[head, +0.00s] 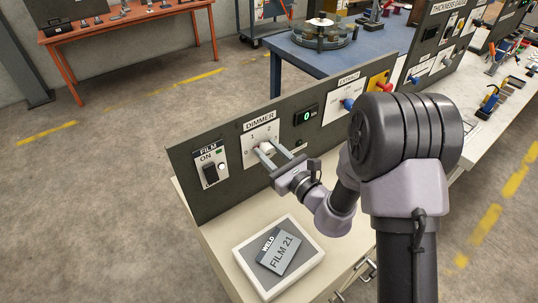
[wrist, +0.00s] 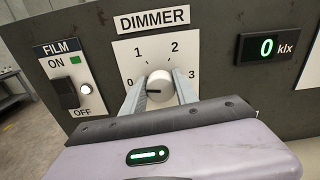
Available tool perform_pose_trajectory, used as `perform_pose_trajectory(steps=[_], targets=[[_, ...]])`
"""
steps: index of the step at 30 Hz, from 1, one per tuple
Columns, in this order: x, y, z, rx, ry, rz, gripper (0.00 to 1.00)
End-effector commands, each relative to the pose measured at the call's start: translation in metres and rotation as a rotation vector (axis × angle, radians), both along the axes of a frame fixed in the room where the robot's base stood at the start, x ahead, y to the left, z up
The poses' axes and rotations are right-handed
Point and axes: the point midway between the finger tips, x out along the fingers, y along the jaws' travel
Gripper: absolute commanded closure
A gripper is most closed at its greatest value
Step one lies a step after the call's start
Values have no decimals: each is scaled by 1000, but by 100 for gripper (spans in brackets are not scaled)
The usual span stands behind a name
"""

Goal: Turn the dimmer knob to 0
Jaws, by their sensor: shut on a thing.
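The white dimmer knob (wrist: 160,87) sits on a white dial plate (wrist: 125,50) marked 0, 1, 2 and 3 under the DIMMER label. A dark line on the knob points left, about towards the 0 mark. The display (wrist: 266,48) beside it reads 0 klx in green; it also shows in the head view (head: 306,116). My gripper (wrist: 159,82) has one finger on each side of the knob and is shut on it. In the head view my gripper (head: 268,149) reaches the panel at the dial and partly hides the knob.
A FILM switch (wrist: 66,92) with ON and OFF labels is left of the dial. A white tray (head: 250,280) with a FILM 21 packet (head: 279,252) lies on the bench below. An EXTRACT plate (head: 343,98) with a blue knob is farther right on the panel.

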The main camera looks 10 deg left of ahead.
Motion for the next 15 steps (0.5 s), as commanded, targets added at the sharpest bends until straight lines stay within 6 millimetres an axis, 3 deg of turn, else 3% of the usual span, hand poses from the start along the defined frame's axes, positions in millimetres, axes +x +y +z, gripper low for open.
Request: perform_pose_trajectory(steps=[15], targets=[[-1,0,-1,-119,-131,1,100]])
